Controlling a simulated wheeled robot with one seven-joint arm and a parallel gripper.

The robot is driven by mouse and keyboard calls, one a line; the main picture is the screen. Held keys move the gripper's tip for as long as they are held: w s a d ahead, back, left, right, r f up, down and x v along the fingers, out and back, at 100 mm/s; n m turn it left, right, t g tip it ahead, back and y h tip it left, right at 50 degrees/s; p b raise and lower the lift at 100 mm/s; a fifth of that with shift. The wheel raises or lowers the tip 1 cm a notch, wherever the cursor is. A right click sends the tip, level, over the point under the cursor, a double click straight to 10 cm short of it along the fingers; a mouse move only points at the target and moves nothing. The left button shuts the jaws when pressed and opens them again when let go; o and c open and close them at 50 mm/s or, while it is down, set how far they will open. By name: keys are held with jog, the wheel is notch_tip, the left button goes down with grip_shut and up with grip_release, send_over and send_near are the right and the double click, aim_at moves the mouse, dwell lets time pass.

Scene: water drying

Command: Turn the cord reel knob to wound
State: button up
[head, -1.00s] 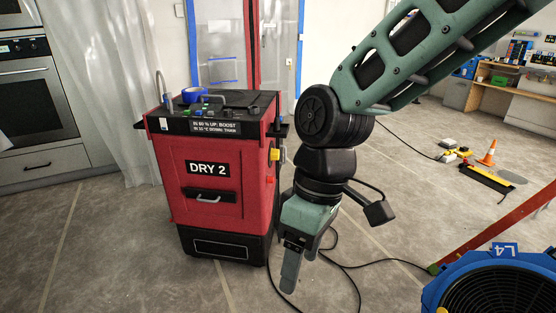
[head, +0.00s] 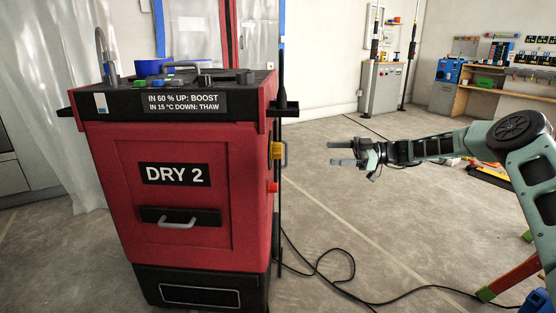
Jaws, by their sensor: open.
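The red dehumidifier cabinet marked DRY 2 (head: 165,205) stands upright at left of centre in the head view. On its right side are a yellow part with a grey handle (head: 278,150) and a small red knob-like part (head: 272,187) below it. I cannot tell which of these, if either, is the cord reel knob. My gripper (head: 332,154) is open and empty, its fingers pointing left toward the cabinet's right side. It appears apart from the cabinet, with a gap between the fingertips and the yellow part.
A black cord (head: 345,272) lies looped on the floor right of the cabinet. A blue tape roll (head: 153,67) sits on its top. A grey cabinet (head: 381,90) and a workbench (head: 505,97) stand at the back. The floor between is mostly clear.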

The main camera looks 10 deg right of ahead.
jog(key=b, duration=0.4)
send_near(276, 150)
jog(key=w+a+f, duration=0.1)
jog(key=w+a, duration=0.3)
jog(key=a, duration=0.3)
jog(key=shift+w+f, duration=0.2)
jog(key=c, duration=1)
